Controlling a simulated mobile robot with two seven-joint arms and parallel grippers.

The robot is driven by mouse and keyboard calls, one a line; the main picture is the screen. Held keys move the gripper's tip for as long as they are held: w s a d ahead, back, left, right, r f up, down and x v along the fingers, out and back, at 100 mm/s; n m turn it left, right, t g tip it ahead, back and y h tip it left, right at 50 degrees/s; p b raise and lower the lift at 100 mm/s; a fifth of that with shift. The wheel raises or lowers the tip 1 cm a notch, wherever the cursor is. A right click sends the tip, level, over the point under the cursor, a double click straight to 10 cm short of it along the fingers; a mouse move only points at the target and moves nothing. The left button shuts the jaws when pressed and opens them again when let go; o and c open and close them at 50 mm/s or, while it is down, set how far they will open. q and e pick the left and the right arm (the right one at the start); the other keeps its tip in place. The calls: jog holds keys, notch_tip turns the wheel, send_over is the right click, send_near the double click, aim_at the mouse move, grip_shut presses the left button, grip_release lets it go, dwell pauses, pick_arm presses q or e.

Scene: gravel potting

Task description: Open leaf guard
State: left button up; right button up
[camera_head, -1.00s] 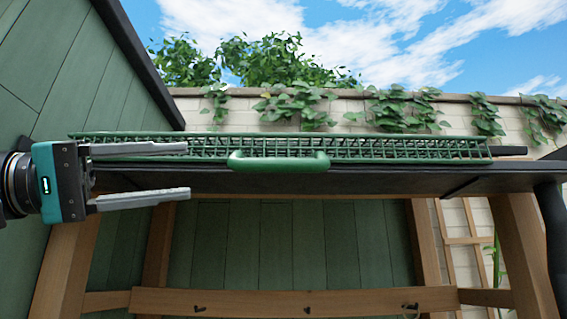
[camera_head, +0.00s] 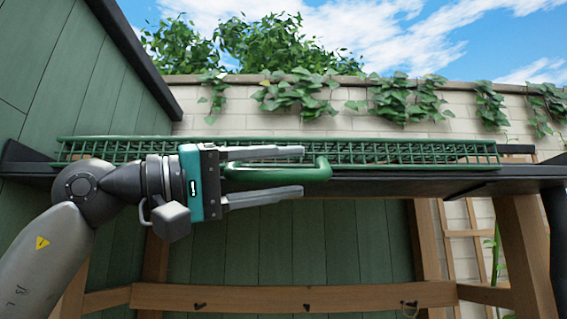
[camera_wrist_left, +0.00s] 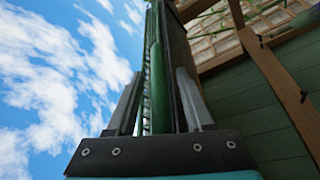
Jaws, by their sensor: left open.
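The leaf guard (camera_head: 400,153) is a long green wire grid lying flat along the top of the dark gutter-like bench edge (camera_head: 420,186). A green bar handle (camera_head: 318,172) sticks out at its front. My left gripper (camera_head: 302,171) is open, with one finger above the handle and one below it in the head view; its body hides the handle's left part. In the left wrist view the handle (camera_wrist_left: 157,90) runs between the two spread fingers (camera_wrist_left: 158,100). I cannot tell whether either finger touches it. My right gripper is not in view.
Below the edge is a wooden frame (camera_head: 300,298) with several small hooks. A green plank wall (camera_head: 60,80) stands at the left. An ivy-hung brick wall (camera_head: 240,115) is behind. The space right of the handle, in front of the guard, is clear.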

pick_arm(q)
jog(key=shift+d, duration=0.15)
jog(key=shift+c, duration=0.3)
grip_shut()
dwell(1.1)
